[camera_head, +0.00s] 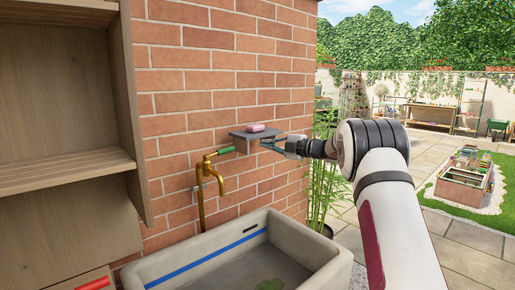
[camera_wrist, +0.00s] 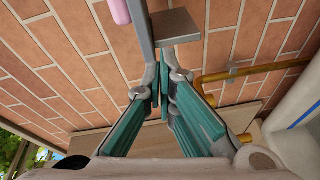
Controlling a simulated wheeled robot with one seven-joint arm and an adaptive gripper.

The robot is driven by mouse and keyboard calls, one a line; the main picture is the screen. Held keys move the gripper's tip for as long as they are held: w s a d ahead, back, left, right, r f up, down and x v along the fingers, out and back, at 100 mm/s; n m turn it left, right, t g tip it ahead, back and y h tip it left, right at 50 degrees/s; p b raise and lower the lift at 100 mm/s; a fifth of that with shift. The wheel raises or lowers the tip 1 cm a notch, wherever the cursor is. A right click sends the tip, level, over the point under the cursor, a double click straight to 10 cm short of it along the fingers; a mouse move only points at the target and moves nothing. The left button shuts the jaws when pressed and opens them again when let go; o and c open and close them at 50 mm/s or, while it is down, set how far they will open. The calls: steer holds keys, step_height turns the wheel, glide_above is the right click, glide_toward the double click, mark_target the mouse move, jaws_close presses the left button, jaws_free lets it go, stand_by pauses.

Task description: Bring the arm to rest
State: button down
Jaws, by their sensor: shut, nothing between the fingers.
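My gripper (camera_head: 268,143) is at the end of my outstretched arm, close to the small grey wall shelf (camera_head: 240,135). In the wrist view its green-padded fingers (camera_wrist: 163,84) are together with nothing between them. The fingertips appear right by the shelf, which also shows in the wrist view (camera_wrist: 177,27); I cannot tell whether they touch it. A pink bar of soap (camera_head: 256,128) lies on the shelf, apart from the fingers; part of it shows in the wrist view (camera_wrist: 120,12).
A brass tap (camera_head: 202,185) with a green handle stands on the brick wall (camera_head: 190,100), above a grey stone sink (camera_head: 160,262). A wooden shelf unit (camera_head: 65,160) is at left. A bamboo plant (camera_head: 322,185) stands behind my arm. Open paving (camera_head: 465,265) lies to the right.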

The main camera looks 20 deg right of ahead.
steer(key=shift+d, duration=0.55)
steer(key=s+a+r+m+t+h+p, duration=0.1)
steer(key=s+r+m+t+h, duration=0.15)
steer(key=r+m+h, duration=0.45)
steer(key=s+a+r+m+t+h+p, duration=0.1)
steer(key=s+r+m+h, duration=0.2)
steer(key=r, duration=0.7)
steer(key=s+a+m+g+h+p, duration=0.3)
steer(key=s+m, duration=0.4)
steer(key=s, duration=0.8)
steer(key=s+a+f+m+g+y, duration=0.1)
steer(key=s+f, duration=0.5)
steer(key=s, duration=0.7)
steer(key=s+a+f+m+g+y, duration=0.1)
steer(key=s+a+f+m+g, duration=0.2)
steer(key=s, duration=1)
steer(key=s+a+f+m+g+y+p, duration=0.1)
steer(key=s+a+f+g, duration=0.5)
steer(key=s+a+f, duration=0.3)
steer(key=s+a, duration=0.1)
steer(key=s, duration=0.3)
steer(key=shift+s+m, duration=0.4)
steer(key=shift+g, duration=0.25)
